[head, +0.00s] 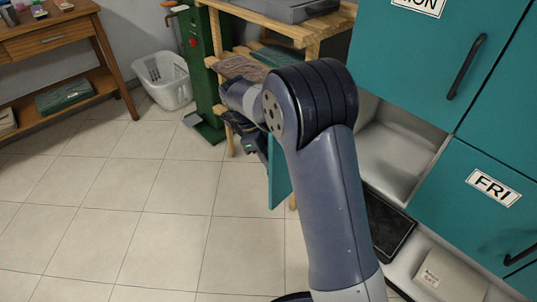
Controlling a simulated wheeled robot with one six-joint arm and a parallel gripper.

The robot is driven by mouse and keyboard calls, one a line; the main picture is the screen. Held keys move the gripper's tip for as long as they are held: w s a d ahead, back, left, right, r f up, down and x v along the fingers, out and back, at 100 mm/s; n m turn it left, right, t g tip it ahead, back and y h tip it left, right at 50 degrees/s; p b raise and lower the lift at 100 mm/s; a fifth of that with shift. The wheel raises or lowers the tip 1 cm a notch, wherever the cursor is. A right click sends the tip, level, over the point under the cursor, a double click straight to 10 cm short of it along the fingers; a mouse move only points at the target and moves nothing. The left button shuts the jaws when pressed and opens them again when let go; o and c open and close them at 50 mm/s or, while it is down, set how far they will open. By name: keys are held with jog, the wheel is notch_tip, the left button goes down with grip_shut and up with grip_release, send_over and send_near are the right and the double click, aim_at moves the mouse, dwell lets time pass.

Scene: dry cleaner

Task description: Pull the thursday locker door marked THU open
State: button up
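A teal door panel (279,178) stands swung out into the room, mostly hidden behind my arm; no label shows on it. To its right, under the MON door, a locker compartment (395,160) is open and its pale inside shows. I take the panel to be the door of this compartment, the THU one, but THU is not readable. My gripper (254,144) is a dark shape at the panel's left side, mostly hidden by my arm. I cannot tell whether its fingers are open or shut, or whether they touch the handle.
The MON door (405,50) and FRI door (465,215) are shut, with dark bar handles. A black flat item (388,226) and a pale box (450,277) lie lower right. A wooden shelf (300,27), green post (200,70) and white basket (163,80) stand behind. Left floor is clear.

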jog(key=p+v, duration=0.2)
jog(key=v, duration=0.8)
jog(key=shift+a+r, duration=0.25)
jog(key=shift+r, duration=0.1)
jog(key=shift+f, duration=0.1)
jog(key=b+x, duration=0.2)
jog(key=x, duration=0.8)
jog(key=shift+d+f, duration=0.25)
jog(key=shift+s+d, duration=0.1)
jog(key=shift+s, duration=0.1)
